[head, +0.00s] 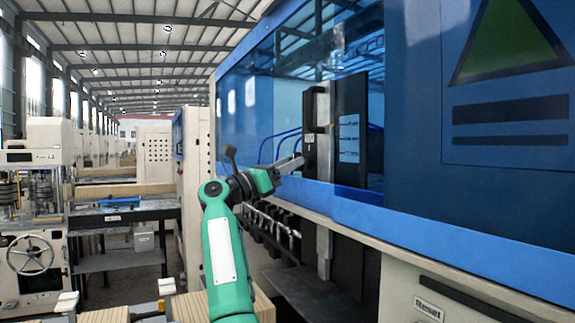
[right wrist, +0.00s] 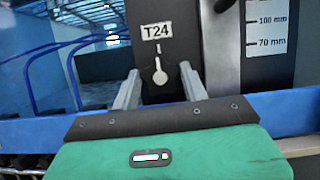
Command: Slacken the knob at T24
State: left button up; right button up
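The T24 label (right wrist: 157,31) is a white plate on a dark upright panel in the right wrist view. Just below it is the knob (right wrist: 160,77), showing a pale round mark with a narrow stem pointing up toward a short white tick. My right gripper (right wrist: 160,82) is open, with one grey finger on each side of the knob. I cannot tell whether the fingers touch it. In the head view my right gripper (head: 298,162) reaches the dark panel (head: 319,150) below the small label; the knob is not clear there. My left gripper is out of view.
A scale plate (right wrist: 266,27) with mm marks is to the right of the panel. Blue hoses (right wrist: 55,70) run at the left. A blue machine ledge (head: 345,193) lies below the panel, and a blue-tinted window (head: 480,190) covers the right side.

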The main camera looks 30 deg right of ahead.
jog(key=c, duration=0.4)
jog(key=shift+n, duration=0.3)
jog(key=shift+s+a+r+n+t+y+b, duration=0.1)
jog(key=shift+n+t+y+b, duration=0.2)
jog(key=shift+n+t, duration=0.9)
jog(key=shift+d+n+t+y+b, duration=0.1)
jog(key=shift+n+t+b, duration=0.3)
jog(key=shift+n, duration=1.55)
jog(key=shift+s+a+r+n+t+y+b, duration=0.1)
jog(key=shift+n+t+y+b, duration=0.15)
jog(key=shift+n+t, duration=1)
jog(key=shift+n, duration=0.4)
